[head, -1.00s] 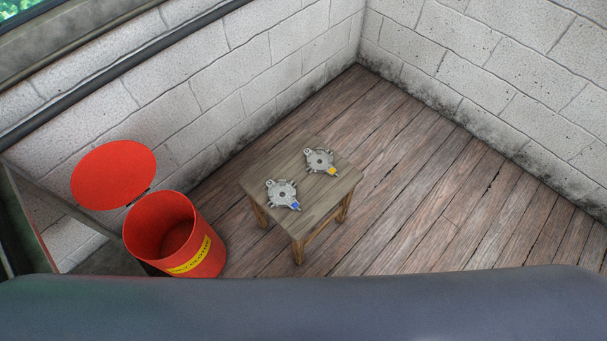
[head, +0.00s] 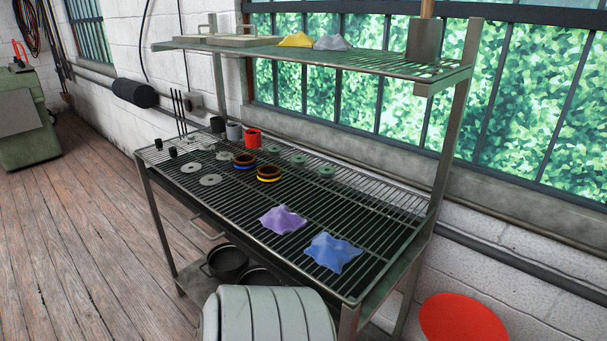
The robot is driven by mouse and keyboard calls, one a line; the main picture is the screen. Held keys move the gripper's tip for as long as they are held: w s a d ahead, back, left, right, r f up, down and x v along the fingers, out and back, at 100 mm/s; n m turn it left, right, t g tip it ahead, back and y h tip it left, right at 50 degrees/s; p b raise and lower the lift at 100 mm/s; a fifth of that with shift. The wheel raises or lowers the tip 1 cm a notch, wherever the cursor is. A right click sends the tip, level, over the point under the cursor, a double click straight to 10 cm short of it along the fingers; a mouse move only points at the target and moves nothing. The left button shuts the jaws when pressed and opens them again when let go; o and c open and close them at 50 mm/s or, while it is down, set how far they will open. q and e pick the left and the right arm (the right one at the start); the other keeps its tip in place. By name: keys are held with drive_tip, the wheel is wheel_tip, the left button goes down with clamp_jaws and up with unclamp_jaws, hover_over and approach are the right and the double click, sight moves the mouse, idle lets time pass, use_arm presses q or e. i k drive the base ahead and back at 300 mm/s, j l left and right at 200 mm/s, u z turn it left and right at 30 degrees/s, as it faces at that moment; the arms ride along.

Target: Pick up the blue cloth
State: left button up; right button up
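The blue cloth (head: 333,252) lies crumpled in a low peak on the slatted metal bench top, near its front right corner. It is fully visible and nothing touches it. A purple cloth (head: 282,220) lies just left of it, a small gap apart. On the upper shelf lie a yellow cloth (head: 297,40) and a grey-blue cloth (head: 332,43). Neither of my grippers shows in the head view.
The metal bench (head: 375,204) carries rings, discs and a red cup (head: 252,138) toward its left. The upper shelf (head: 400,66) overhangs its back. Dark pots (head: 228,263) stand below. A red lid (head: 463,318) is at lower right. Wooden floor (head: 75,230) is open at left.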

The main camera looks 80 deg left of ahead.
sight(328, 252)
drive_tip(key=u, duration=1.85)
